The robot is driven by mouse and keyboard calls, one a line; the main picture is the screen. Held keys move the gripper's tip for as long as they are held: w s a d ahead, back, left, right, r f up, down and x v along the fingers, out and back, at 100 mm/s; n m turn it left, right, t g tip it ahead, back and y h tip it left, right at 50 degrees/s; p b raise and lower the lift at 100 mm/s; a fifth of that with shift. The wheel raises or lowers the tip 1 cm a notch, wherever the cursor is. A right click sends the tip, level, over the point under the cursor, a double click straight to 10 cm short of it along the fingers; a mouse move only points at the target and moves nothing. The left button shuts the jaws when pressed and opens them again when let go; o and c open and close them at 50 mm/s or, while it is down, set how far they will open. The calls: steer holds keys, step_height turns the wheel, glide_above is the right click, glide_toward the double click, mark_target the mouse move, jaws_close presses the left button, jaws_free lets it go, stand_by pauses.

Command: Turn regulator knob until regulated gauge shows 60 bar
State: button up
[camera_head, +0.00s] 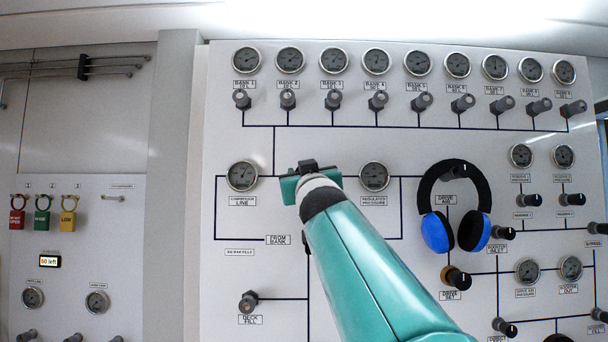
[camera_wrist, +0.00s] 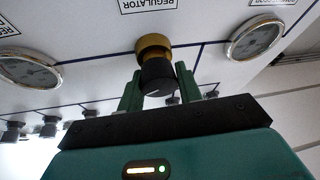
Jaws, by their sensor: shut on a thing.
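The regulator knob (camera_wrist: 157,74), black with a brass collar, sticks out of the panel below the upside-down REGULATOR label in the wrist view. The green fingers of my gripper (camera_wrist: 158,80) are shut on the knob, one on each side. In the head view my gripper (camera_head: 309,175) is at the panel between two gauges and hides the knob. The regulated pressure gauge (camera_head: 374,176) is just right of it, and shows at the left in the wrist view (camera_wrist: 28,70). Its needle is too small to read.
The compressor line gauge (camera_head: 242,176) is left of my gripper. A row of bank gauges and valve knobs (camera_head: 376,102) runs above. Blue and black headphones (camera_head: 436,230) hang at the right over part of the panel. A drive set knob (camera_head: 457,278) is below them.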

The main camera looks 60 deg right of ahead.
steer(key=shift+n+t+y, duration=0.4)
steer(key=shift+n+y, duration=0.1)
steer(key=shift+n, duration=0.3)
steer(key=o, duration=1)
steer(key=v, duration=1.4)
steer(key=shift+w, duration=0.15)
stand_by(1.6)
